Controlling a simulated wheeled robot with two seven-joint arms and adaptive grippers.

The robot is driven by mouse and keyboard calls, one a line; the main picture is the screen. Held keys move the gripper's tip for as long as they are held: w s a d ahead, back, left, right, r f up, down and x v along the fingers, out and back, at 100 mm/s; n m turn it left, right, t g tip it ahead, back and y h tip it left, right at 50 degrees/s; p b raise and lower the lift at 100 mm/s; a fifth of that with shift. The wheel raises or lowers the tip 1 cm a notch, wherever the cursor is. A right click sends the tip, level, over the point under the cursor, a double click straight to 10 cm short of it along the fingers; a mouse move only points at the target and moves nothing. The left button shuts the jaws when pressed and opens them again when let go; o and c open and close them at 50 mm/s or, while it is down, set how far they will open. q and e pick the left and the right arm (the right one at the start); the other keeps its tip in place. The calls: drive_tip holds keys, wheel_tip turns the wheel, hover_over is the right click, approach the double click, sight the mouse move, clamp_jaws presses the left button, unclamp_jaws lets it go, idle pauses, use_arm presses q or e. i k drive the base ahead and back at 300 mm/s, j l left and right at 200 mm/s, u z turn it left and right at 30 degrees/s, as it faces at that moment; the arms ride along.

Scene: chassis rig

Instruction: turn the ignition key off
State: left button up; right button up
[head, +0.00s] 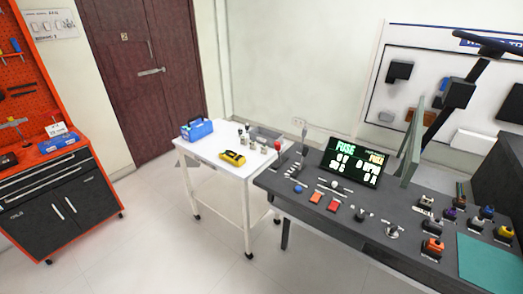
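The dark control bench (300,208) stands at the right, with a row of controls along its front. A silver round fitting (393,232) with a raised piece on top sits right of the dark knob (360,215); it looks like the ignition switch, but it is too small to tell the key or its angle. A lit screen (354,163) behind the controls shows "FUSE" and large characters in green, white and yellow. Neither of my grippers is in view.
Two red switches (333,205), a blue knob (298,188) and an upright lever (303,135) share the bench. Several coloured parts (432,247) and a teal mat (485,262) lie at its right. A white cart (215,154) stands left; open floor lies in front.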

sight(394, 229)
drive_tip(key=z, duration=1.45)
